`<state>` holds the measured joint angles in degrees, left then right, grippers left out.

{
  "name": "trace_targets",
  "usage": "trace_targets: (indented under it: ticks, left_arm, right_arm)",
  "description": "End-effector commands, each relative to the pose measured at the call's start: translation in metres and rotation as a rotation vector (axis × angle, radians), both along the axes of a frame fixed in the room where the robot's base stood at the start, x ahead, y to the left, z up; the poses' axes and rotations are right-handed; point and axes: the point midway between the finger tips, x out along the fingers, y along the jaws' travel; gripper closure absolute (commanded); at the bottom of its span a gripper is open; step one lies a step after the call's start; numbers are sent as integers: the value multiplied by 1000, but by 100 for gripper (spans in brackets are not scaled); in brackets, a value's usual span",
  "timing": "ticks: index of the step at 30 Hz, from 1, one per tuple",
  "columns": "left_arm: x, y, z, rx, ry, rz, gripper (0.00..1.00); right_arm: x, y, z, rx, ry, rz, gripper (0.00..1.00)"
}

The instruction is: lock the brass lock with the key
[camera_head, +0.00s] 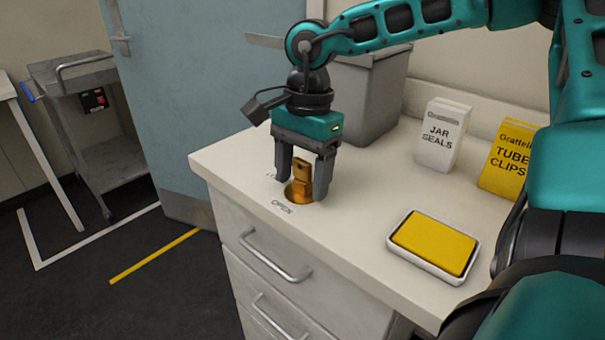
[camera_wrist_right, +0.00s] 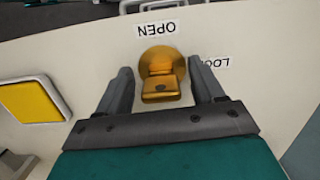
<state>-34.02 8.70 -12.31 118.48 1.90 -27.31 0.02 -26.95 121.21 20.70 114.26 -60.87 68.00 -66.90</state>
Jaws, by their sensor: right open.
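The brass lock (camera_head: 297,192) is a round brass piece set on the white counter top near its left front corner. The brass key (camera_head: 301,170) stands upright in it, its flat head up. In the right wrist view the lock (camera_wrist_right: 158,60) and the key head (camera_wrist_right: 161,90) also show, with an OPEN label (camera_wrist_right: 157,29) and a partly covered LOCK label (camera_wrist_right: 216,62) beside the lock. My right gripper (camera_head: 303,190) points down with its fingers open on either side of the key, with visible gaps to it. My left gripper is not in view.
A tray with a yellow pad (camera_head: 435,244) lies to the right on the counter. A white jar seals box (camera_head: 442,135), a yellow tube clips box (camera_head: 508,160) and a grey bin (camera_head: 369,95) stand behind. Drawers with handles (camera_head: 275,260) are below the counter.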

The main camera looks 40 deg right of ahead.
Motion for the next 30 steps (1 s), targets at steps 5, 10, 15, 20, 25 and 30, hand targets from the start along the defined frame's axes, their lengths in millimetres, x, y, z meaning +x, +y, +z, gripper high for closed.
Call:
trace_targets:
  ticks: [5,10,15,20,25,30]
  left_arm:
    - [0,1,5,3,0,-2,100]
    - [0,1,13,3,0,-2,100]
    - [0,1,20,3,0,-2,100]
    - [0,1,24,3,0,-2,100]
    - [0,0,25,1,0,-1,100]
    - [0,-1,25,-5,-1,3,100]
  right_arm:
    - [2,-2,23,0,-7,-1,32]
    - [2,-7,61,0,-6,-1,32]
    - [3,-11,96,-2,-3,0,32]
    - [2,-14,118,-1,0,0,32]
    - [2,-15,126,1,2,0,32]
    - [2,-15,127,1,2,1,32]
